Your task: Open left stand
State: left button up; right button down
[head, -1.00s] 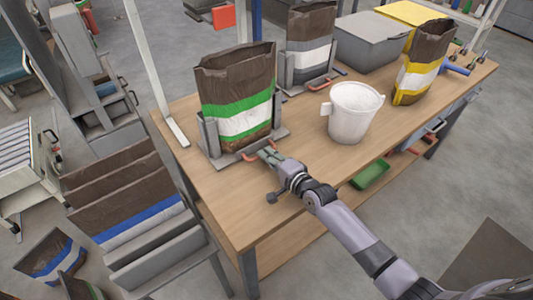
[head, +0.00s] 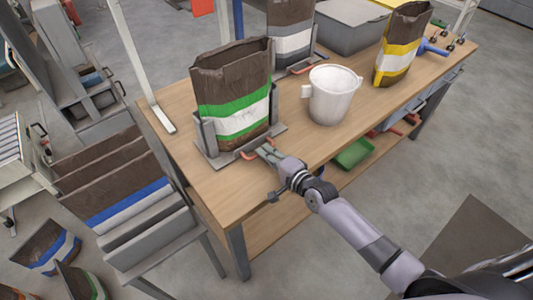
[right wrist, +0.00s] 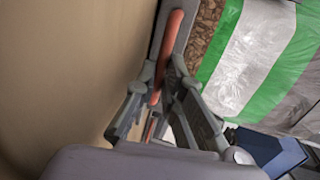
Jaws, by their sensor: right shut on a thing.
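The left stand (head: 209,142) is a grey metal frame near the table's front left corner. It holds an upright brown bag (head: 232,82) with green and white stripes. A red handle (head: 249,155) sticks out at the stand's front edge. My right gripper (head: 263,150) reaches in from the lower right and is shut on this handle. In the right wrist view the red handle (right wrist: 172,45) runs between the two fingers (right wrist: 163,88), beside the striped bag (right wrist: 250,60). The fingers partly cover the handle. My left gripper is not in view.
A white bucket (head: 332,95) stands right of the stand on the wooden table (head: 300,160). Behind are a second stand with a grey-striped bag (head: 290,30), a grey bin (head: 350,27) and a yellow-striped bag (head: 400,45). A rack of bags (head: 110,185) stands at the left.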

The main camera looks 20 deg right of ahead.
jog(key=c, duration=2)
grip_release()
jog(key=shift+o, duration=0.2)
jog(key=v, duration=1.2)
jog(key=shift+f, duration=0.1)
